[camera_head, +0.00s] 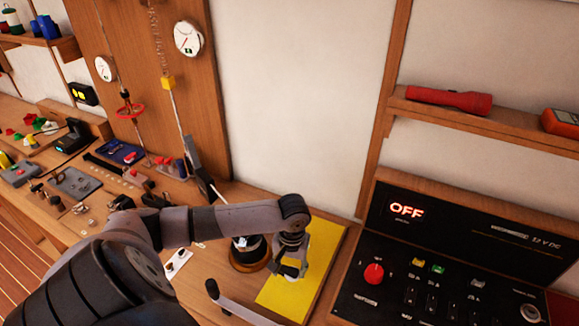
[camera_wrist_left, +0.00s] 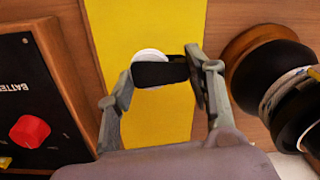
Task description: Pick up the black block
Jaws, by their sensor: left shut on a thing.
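The black block (camera_wrist_left: 160,73) is a small dark piece in the left wrist view, between the two fingers of my left gripper (camera_wrist_left: 160,80). My left gripper is shut on it, over the yellow mat (camera_wrist_left: 130,25). A white round thing (camera_wrist_left: 148,56) shows partly behind the block; the block hides the rest. In the head view my left gripper (camera_head: 288,268) points down over the yellow mat (camera_head: 325,246), and the block is hard to make out there. I cannot tell whether the block is clear of the surface below. My right gripper is not in view.
A black and bronze winch drum (camera_head: 248,254) stands close beside the gripper, with a handle-like bar (camera_head: 245,308) in front. A black battery panel (camera_head: 440,270) with a red knob (camera_head: 374,273) is at the right. Small parts cover the bench at the left.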

